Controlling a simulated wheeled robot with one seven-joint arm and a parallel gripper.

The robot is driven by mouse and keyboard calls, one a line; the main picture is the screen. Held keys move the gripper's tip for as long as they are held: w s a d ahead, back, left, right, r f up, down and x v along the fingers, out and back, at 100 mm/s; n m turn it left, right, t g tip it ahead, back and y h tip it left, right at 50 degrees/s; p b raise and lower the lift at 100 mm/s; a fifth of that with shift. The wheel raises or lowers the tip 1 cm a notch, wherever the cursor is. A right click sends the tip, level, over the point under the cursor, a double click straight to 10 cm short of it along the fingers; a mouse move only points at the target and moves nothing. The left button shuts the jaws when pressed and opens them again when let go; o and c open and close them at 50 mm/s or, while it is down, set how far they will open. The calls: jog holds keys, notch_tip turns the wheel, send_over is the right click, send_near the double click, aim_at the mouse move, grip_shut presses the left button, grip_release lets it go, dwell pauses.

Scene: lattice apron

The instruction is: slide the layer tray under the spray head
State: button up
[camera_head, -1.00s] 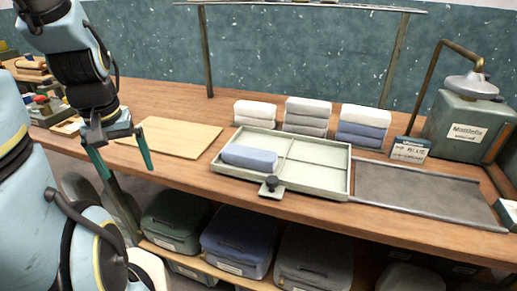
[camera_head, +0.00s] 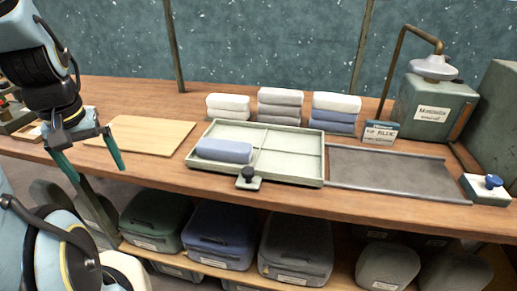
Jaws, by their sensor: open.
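The layer tray (camera_head: 300,178) is a shallow pale green tray with dividers, lying on the wooden bench. A folded blue cloth (camera_head: 224,150) lies in its left part. A dark knob (camera_head: 248,173) stands on a tab at its front edge. The spray head (camera_head: 434,67) is a grey dome on a bent brass pipe from the green machine (camera_head: 430,112) at the back right. A dark grey slide plate (camera_head: 390,173) lies right of the tray, in front of the machine. My gripper (camera_head: 96,173) is open and empty, pointing down at the bench's left front, well left of the tray.
A wooden board (camera_head: 146,134) lies left of the tray. Folded cloth stacks (camera_head: 280,105) stand behind it. A small label box (camera_head: 380,132) stands by the machine. A box with a blue knob (camera_head: 488,188) is at the far right. The grey plate is bare. Bins (camera_head: 220,234) sit below.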

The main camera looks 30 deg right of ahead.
jog(key=shift+c, duration=0.6)
jog(key=d, duration=0.4)
jog(key=w+d+g, duration=0.1)
jog(key=d, duration=0.3)
jog(key=w+d+r+g, duration=0.1)
jog(key=d, duration=0.3)
jog(key=shift+w+n+h, duration=0.2)
jog(key=shift+n+h, duration=0.1)
jog(key=shift+n, duration=0.1)
jog(key=c, duration=0.3)
jog(key=g, duration=0.4)
send_near(248, 169)
jog(key=shift+n, duration=0.4)
jog(key=p+x, duration=0.2)
jog(key=x, duration=0.6)
jog(key=shift+s+f, duration=0.15)
jog(key=shift+f, duration=0.1)
jog(key=shift+c, duration=0.2)
grip_shut()
